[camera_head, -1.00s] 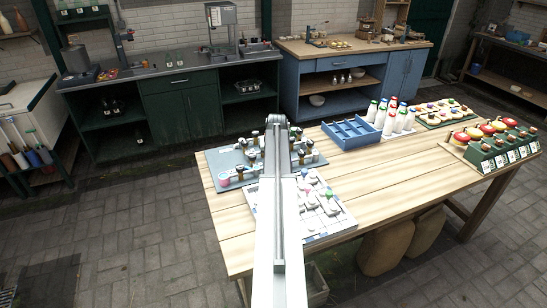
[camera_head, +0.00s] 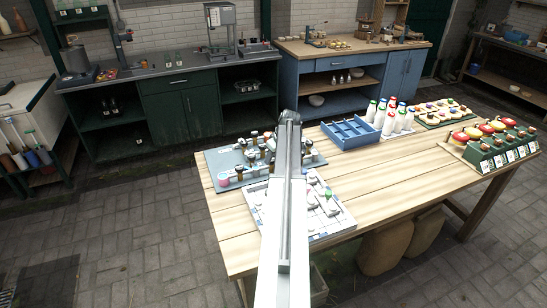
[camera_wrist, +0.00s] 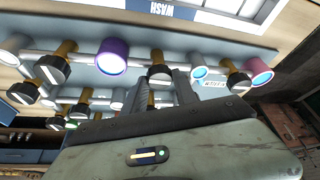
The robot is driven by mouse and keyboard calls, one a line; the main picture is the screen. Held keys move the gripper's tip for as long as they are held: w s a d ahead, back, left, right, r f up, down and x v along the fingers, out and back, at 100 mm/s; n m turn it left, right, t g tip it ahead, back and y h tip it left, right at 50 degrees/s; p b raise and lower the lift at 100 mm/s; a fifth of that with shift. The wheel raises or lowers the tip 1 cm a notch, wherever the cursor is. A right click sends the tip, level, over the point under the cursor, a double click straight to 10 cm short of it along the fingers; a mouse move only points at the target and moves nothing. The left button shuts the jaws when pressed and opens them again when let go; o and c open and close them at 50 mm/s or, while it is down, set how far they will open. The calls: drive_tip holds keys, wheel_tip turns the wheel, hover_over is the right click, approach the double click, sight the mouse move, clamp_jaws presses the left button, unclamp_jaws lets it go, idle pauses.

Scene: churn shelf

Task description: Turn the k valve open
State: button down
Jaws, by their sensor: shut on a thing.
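The valve panel is a blue-grey board (camera_head: 222,160) at the left end of the wooden table, carrying pipes and several dark knobs. In the wrist view, black knobs with white lines sit on brass stems along pale pipes. My gripper (camera_wrist: 162,86) has its two fingers on either side of a black knob (camera_wrist: 160,74) and is shut on it. No letter k is readable on the held knob. My arm hides the gripper in the head view.
A neighbouring black knob (camera_wrist: 239,82) and a pink-ringed cap (camera_wrist: 262,72) stand close on the right. A white tray of small pieces (camera_head: 345,222) lies in front of the panel. A blue divided crate (camera_head: 350,133) and bottles (camera_head: 390,117) stand farther right; the table's middle is clear.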

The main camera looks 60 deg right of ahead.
drive_tip(key=shift+s, duration=0.1)
idle(0.4)
drive_tip(key=c, duration=1)
unclamp_jaws()
drive_tip(key=p+v, duration=0.7)
drive_tip(key=shift+s+r, duration=0.2)
drive_tip(key=shift+r, duration=0.2)
